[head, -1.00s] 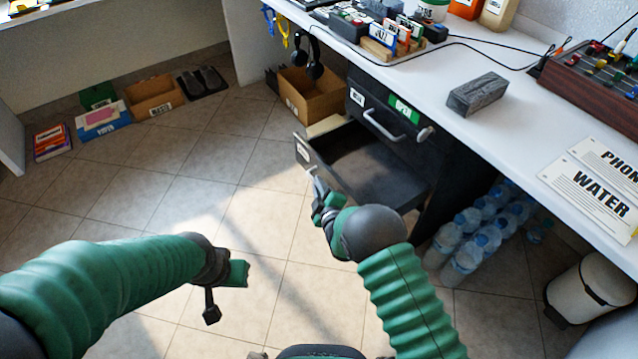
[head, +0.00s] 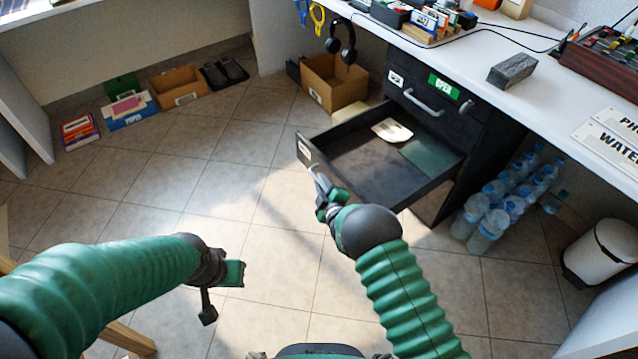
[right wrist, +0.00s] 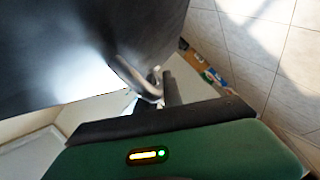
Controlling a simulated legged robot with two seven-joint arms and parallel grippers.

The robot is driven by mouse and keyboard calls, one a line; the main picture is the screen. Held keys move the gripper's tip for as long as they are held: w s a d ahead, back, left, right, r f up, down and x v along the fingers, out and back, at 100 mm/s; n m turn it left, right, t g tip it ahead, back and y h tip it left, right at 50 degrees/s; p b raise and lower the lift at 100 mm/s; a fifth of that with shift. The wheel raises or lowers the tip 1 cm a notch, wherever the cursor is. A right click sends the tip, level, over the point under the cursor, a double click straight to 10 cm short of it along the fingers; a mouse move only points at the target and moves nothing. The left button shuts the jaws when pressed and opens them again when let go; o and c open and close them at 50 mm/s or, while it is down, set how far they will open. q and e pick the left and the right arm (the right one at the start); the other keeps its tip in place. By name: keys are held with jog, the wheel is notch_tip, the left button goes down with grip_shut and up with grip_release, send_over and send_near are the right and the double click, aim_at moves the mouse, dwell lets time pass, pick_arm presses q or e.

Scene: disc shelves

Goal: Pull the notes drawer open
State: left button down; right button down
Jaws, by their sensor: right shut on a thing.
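The lower dark drawer (head: 345,165) stands pulled well out of the black cabinet under the desk. Its label is too small to read. Inside lie a pale paper and a dark green flat sheet. My right gripper (head: 319,179) is shut on the drawer's handle at the front panel. In the right wrist view the silver handle (right wrist: 138,80) shows close against the dark panel, partly hidden by my gripper. My left gripper (head: 222,288) hangs empty over the floor, away from the cabinet; its jaw gap is unclear.
A closed upper drawer (head: 436,112) with a silver handle and green tag sits above. Water bottles (head: 488,222) stand right of the cabinet, a white bin (head: 600,252) farther right. A cardboard box (head: 334,82) stands behind the drawer. The tiled floor in front is clear.

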jog(key=shift+s+d+f, duration=0.1)
jog(key=shift+s+f, duration=0.05)
jog(key=shift+f, duration=0.2)
jog(key=c, duration=1.5)
grip_release()
jog(key=shift+r, duration=0.15)
jog(key=shift+r, duration=0.15)
jog(key=p+v, duration=0.7)
jog(key=v, duration=0.9)
jog(key=shift+s, duration=0.3)
jog(key=shift+w, duration=0.1)
